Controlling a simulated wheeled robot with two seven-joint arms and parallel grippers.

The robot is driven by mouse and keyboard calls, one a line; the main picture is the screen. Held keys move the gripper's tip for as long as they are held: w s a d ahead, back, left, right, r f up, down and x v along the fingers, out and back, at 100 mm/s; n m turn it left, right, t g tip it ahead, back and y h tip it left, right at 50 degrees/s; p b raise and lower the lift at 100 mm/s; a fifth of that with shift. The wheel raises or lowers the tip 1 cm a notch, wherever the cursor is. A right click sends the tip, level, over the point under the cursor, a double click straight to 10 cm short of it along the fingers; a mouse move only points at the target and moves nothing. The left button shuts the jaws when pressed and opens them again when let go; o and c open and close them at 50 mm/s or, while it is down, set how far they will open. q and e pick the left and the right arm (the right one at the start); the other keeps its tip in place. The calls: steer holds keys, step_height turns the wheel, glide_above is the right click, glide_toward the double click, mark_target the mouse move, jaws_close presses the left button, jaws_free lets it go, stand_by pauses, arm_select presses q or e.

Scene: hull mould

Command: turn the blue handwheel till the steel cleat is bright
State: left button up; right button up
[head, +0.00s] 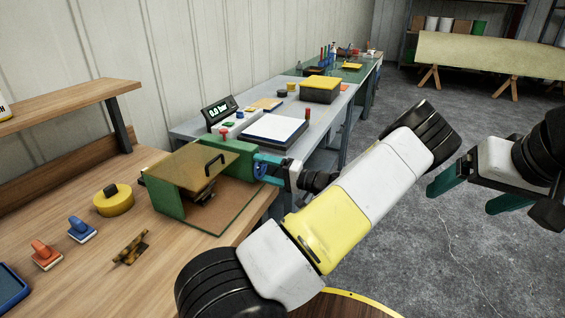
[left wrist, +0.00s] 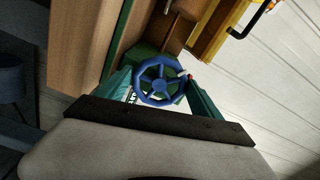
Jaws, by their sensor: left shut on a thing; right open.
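The blue handwheel (head: 261,169) sits on the right end of a green machine (head: 228,158) on the wooden bench. In the left wrist view the handwheel (left wrist: 159,80) shows as a spoked ring between the teal fingers. My left gripper (head: 268,168) is shut on the handwheel. An amber see-through guard (head: 192,165) with a black handle covers part of the machine. A dark part (head: 204,194) shows below it; I cannot tell whether it is the steel cleat or how bright it is. My right gripper (head: 477,190) is open and empty over the floor at the right.
On the bench are a yellow round tool (head: 113,200), a blue-handled block (head: 80,230), an orange-handled block (head: 45,254) and a mottled brown piece (head: 131,248). A grey table (head: 334,108) with a digital display (head: 219,112) stands behind.

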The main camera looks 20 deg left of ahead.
arm_select(q)
steer(key=shift+f, duration=0.1)
stand_by(0.4)
steer(key=o, duration=1.1)
steer(key=shift+d, duration=0.1)
